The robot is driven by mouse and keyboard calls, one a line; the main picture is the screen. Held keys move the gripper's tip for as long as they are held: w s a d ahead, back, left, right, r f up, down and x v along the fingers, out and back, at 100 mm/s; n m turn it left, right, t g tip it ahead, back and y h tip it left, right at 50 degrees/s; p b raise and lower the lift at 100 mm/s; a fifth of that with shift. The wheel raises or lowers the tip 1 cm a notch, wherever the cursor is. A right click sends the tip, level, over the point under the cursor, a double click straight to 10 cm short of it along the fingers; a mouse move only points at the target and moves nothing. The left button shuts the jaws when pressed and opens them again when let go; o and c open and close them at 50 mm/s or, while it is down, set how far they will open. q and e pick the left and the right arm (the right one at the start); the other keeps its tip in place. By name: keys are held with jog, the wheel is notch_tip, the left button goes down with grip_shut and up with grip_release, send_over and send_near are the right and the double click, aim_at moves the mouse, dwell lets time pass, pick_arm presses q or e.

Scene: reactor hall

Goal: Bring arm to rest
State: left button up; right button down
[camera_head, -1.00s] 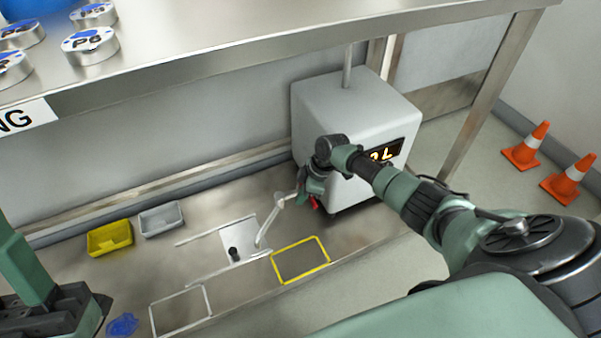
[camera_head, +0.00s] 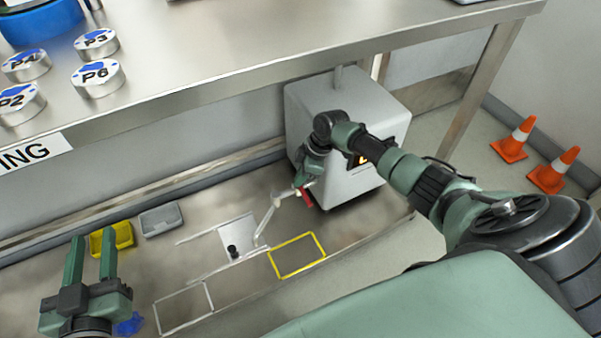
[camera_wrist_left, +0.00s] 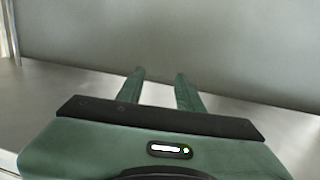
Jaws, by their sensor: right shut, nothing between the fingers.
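My left gripper (camera_head: 92,243) is at the lower left of the head view, with its two green fingers apart and nothing between them. It partly covers the yellow tray. In the left wrist view the same fingers (camera_wrist_left: 158,76) stand apart and empty before a plain grey wall. My right arm reaches in from the right, across the front of the grey box. Its gripper (camera_head: 304,196) is small and partly hidden by the wrist, beside the lower left of the box. Red shows at its tip, and it looks shut and empty.
A grey box (camera_head: 335,110) stands on the lower shelf. A yellow tray (camera_head: 124,234), a grey tray (camera_head: 161,220), a pale lever (camera_head: 266,222) and a yellow outline (camera_head: 321,244) are on the shelf. Labelled discs (camera_head: 97,79) sit on the upper bench. Cones (camera_head: 513,140) stand right.

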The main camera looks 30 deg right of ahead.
pick_arm(q)
jog(key=shift+s+a+f+g, duration=0.1)
jog(key=shift+f+g, duration=0.15)
jog(key=shift+f, duration=0.2)
jog(key=shift+s+a+f+g, duration=0.1)
jog(key=shift+f+g, duration=0.15)
jog(key=shift+f, duration=0.2)
